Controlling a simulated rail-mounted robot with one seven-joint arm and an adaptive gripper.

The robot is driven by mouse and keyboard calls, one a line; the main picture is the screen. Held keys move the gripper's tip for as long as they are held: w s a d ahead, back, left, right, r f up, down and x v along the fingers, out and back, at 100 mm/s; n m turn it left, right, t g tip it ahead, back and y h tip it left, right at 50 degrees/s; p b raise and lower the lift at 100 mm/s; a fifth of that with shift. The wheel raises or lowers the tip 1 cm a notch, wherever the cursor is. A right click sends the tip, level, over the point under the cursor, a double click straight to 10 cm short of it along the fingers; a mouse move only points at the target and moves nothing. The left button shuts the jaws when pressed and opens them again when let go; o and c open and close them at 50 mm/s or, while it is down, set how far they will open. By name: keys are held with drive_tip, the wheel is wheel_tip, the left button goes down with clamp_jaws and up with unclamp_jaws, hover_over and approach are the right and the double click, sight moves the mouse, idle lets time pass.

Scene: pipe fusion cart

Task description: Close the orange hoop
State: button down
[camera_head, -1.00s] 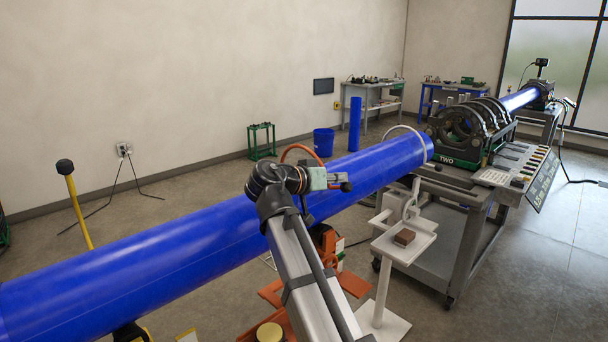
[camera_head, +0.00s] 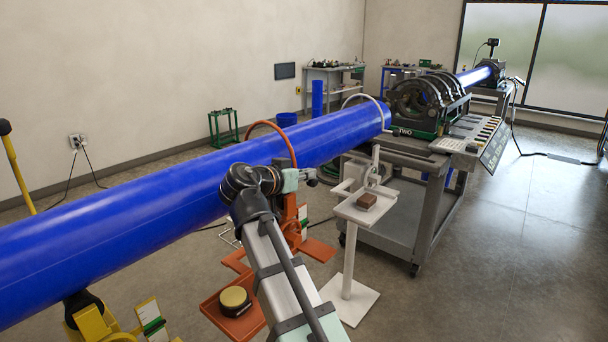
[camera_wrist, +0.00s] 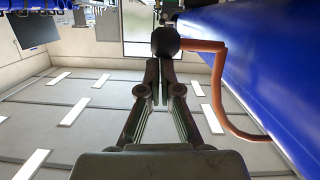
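The orange hoop (camera_head: 266,124) arches up over the long blue pipe (camera_head: 130,180); its near side comes down in front of the pipe, behind my gripper. In the wrist view the orange hoop (camera_wrist: 217,95) bends around the right side and ends at a black knob (camera_wrist: 165,41). My gripper (camera_wrist: 159,66) has its fingers brought together, with the knob right at or just past their tips. I cannot tell whether they touch it. In the head view my gripper (camera_head: 300,179) is in front of the pipe, above the orange stand (camera_head: 290,222).
A yellow stand (camera_head: 95,326) is at lower left, beneath the pipe.

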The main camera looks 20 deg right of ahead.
drive_tip(key=shift+s+f, duration=0.2)
drive_tip(key=shift+f, duration=0.15)
